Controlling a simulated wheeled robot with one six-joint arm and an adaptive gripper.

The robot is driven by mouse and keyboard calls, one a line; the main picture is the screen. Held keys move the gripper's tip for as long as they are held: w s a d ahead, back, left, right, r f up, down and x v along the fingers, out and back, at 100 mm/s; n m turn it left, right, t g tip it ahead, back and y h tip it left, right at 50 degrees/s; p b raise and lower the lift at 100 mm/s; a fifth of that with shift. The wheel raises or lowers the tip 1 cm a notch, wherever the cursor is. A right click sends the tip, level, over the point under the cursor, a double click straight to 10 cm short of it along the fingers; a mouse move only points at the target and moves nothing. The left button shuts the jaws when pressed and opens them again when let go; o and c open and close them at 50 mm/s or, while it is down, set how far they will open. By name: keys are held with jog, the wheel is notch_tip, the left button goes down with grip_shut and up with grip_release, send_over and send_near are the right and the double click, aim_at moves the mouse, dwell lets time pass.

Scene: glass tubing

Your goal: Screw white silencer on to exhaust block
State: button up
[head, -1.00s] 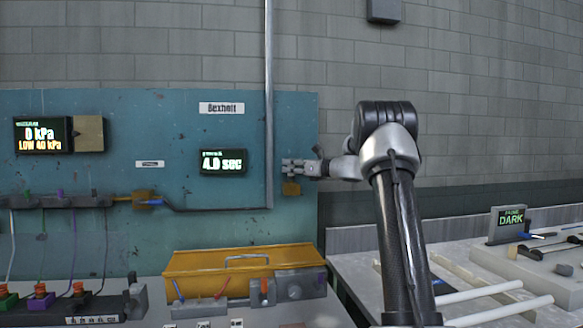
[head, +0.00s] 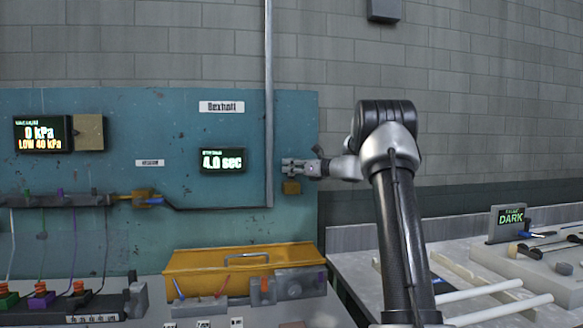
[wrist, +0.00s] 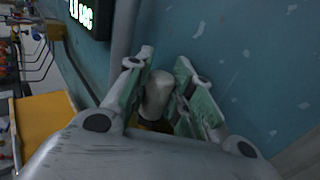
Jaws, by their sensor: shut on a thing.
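The white silencer (wrist: 158,92) is a pale, rounded cylinder between my gripper's pads in the wrist view. My gripper (head: 287,168) is shut on it, in front of the teal panel near its right edge. The wrist view shows the gripper's two green-padded fingers (wrist: 160,95) on either side of it. The brass-coloured exhaust block (head: 291,188) sits just below the fingers in the head view, and part of it shows under the silencer in the wrist view (wrist: 152,125). The joint between silencer and block is hidden, so I cannot tell whether the thread is engaged.
A grey vertical pipe (head: 268,100) runs just left of the gripper. A timer display (head: 222,161) reads 4.0 sec. A yellow toolbox (head: 220,262) stands below on the bench. The panel to the right of the gripper is clear.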

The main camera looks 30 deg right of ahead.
jog(key=m+t+h, duration=0.1)
jog(key=m+h, duration=0.1)
jog(key=h, duration=0.1)
jog(key=shift+a+r, duration=0.1)
jog(key=shift+a, duration=0.05)
jog(key=shift+m+t+h, duration=0.4)
jog(key=shift+m+h, duration=0.4)
jog(key=shift+h, duration=0.4)
jog(key=o, duration=0.8)
jog(key=shift+d+y, duration=0.2)
jog(key=shift+y, duration=0.1)
jog(key=n+y, duration=0.1)
jog(key=y, duration=0.1)
jog(key=n+g+y, duration=0.1)
jog(key=n, duration=0.1)
jog(key=shift+d+y, duration=0.2)
jog(key=shift+y, duration=0.2)
jog(key=n+g+y, duration=0.1)
jog(key=y, duration=0.1)
jog(key=n+g+y, duration=0.1)
jog(key=shift+w+a+f+n+g+y, duration=0.1)
jog(key=shift+a+f+n+g+y, duration=0.1)
jog(key=shift+n+g+y, duration=0.2)
jog(key=shift+r+n+g+y, duration=0.1)
jog(key=shift+n+g+y, duration=0.5)
jog(key=shift+y, duration=0.1)
grip_shut()
